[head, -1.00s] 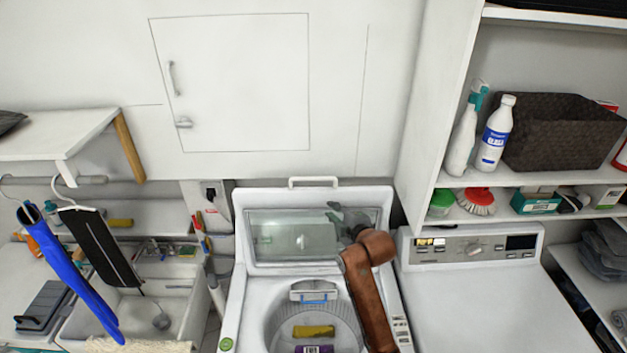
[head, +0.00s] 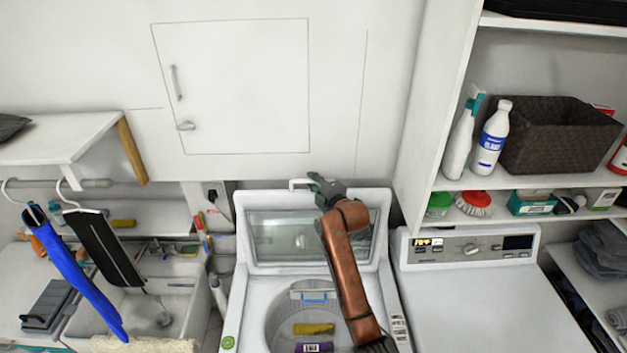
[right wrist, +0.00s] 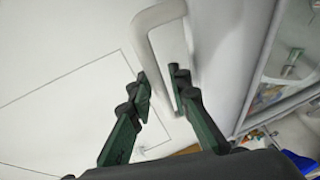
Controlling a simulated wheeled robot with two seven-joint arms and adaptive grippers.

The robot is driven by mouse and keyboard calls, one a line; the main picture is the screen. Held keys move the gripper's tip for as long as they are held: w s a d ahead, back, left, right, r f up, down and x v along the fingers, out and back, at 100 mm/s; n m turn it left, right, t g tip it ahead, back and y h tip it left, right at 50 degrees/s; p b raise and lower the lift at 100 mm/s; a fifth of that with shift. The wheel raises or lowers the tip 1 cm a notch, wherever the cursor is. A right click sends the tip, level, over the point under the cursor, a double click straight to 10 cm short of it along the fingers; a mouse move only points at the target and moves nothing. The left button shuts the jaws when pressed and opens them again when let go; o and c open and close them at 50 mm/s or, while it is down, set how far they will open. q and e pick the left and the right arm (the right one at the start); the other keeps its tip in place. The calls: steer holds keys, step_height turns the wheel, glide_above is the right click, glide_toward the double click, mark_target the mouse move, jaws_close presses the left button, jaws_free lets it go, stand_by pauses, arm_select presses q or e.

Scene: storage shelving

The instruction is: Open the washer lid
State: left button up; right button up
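The washer lid (head: 275,259) stands raised at the back of the white washer (head: 240,310), its glass window facing me. A white handle (head: 296,183) sticks up from its top edge. My right gripper (head: 316,179) is at the right part of this handle, above the lid. In the right wrist view my right gripper (right wrist: 162,85) is open, its two green fingers apart, with the white handle (right wrist: 155,20) close in front of and between the fingertips. I cannot tell whether they touch it. My left gripper is not in view.
The open drum holds a yellow item (head: 314,329) and a purple item (head: 314,348). A second white machine (head: 490,295) stands to the right, below shelves with bottles and a brown basket (head: 560,135). A sink (head: 180,300) and hanging items are at the left.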

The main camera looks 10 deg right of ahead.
steer(key=shift+c, duration=0.2)
jaws_close()
steer(key=shift+a+f, duration=0.1)
stand_by(0.4)
